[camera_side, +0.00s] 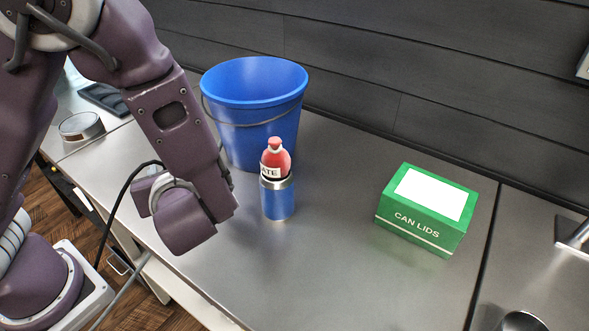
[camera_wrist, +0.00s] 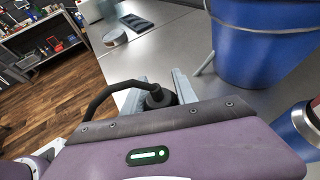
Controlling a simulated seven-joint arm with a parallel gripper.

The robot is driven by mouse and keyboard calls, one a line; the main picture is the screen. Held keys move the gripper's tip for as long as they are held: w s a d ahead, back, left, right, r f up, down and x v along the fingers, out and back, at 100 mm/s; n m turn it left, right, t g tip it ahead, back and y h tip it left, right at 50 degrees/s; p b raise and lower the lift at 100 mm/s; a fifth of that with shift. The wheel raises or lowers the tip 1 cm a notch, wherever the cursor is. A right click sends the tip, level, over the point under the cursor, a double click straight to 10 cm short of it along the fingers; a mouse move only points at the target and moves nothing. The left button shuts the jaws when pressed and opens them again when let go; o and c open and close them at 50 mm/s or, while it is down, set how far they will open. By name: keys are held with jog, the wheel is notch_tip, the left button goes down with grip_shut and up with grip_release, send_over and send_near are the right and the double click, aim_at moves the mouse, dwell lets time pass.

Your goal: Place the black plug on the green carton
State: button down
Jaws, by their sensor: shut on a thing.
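The black plug (camera_wrist: 157,98) with its thick black cable is between the two grey fingers of my gripper (camera_wrist: 158,92) in the wrist view. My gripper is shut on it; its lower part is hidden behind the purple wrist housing. In the side view my wrist hides the fingers and the plug, and only a black cable (camera_side: 121,193) shows arching beside it. The green carton (camera_side: 418,226), marked "CAN LIDS" with a white panel on top, stands on the steel counter at the right, well apart from my gripper.
A blue bucket (camera_side: 255,115) stands at the back. A red bottle (camera_side: 275,162) in a blue cylinder (camera_side: 277,203) stands between my wrist and the carton. A round tin (camera_side: 81,128) and a dark tray (camera_side: 103,98) are at the left. The counter before the carton is clear.

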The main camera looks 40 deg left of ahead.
notch_tip(320, 180, up, 14)
jog(key=m+t+h, duration=0.7)
jog(key=m+h, duration=0.8)
send_over(421, 187)
notch_tip(421, 187, down, 15)
jog(key=shift+f, duration=0.15)
jog(key=c, duration=1.4)
grip_release()
jog(key=o, duration=0.4)
jog(key=shift+o, duration=0.2)
